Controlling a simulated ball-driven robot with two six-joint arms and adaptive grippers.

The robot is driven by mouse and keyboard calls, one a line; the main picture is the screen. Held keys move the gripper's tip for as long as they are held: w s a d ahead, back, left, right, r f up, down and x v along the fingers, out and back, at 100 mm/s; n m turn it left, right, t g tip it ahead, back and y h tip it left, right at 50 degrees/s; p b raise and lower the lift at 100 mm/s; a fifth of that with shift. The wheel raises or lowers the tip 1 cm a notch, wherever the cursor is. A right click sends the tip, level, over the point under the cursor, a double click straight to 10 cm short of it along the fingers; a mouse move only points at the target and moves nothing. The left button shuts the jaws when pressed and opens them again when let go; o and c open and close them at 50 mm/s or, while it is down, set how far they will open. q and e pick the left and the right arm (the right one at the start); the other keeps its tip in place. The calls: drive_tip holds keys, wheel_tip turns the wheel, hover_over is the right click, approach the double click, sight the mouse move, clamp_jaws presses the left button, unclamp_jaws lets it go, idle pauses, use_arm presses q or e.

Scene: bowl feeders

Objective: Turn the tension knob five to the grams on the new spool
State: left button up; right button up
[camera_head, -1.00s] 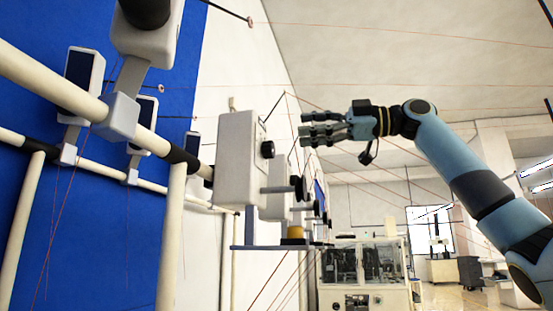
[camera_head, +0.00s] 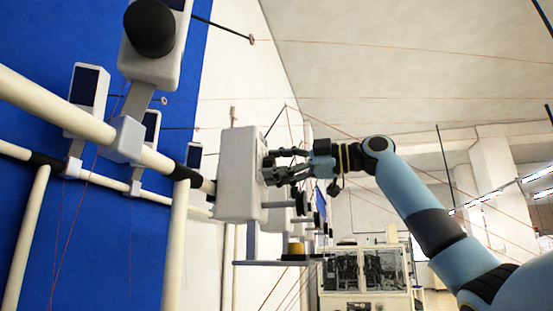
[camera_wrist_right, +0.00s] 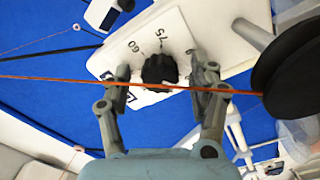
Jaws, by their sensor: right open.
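A black ribbed tension knob (camera_wrist_right: 159,69) sits on a white dial plate (camera_wrist_right: 184,38) printed with 60 and 75 in the right wrist view. My right gripper (camera_wrist_right: 163,77) is open, with one finger on each side of the knob and a gap visible on both sides. In the head view my right gripper (camera_head: 269,164) is at the right face of the white tensioner box (camera_head: 237,170), its fingers covering the knob. I cannot read the knob's pointer or the knob's number. My left gripper is out of view.
An orange wire (camera_wrist_right: 60,79) crosses in front of the fingers in the wrist view. A black disc (camera_wrist_right: 292,70) is close at right. A yellow spool (camera_head: 295,248) sits on the shelf (camera_head: 268,262) below the box. More tensioners line the rail (camera_head: 60,105).

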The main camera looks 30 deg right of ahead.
drive_tip(key=c, duration=1.2)
drive_tip(key=shift+o, duration=0.2)
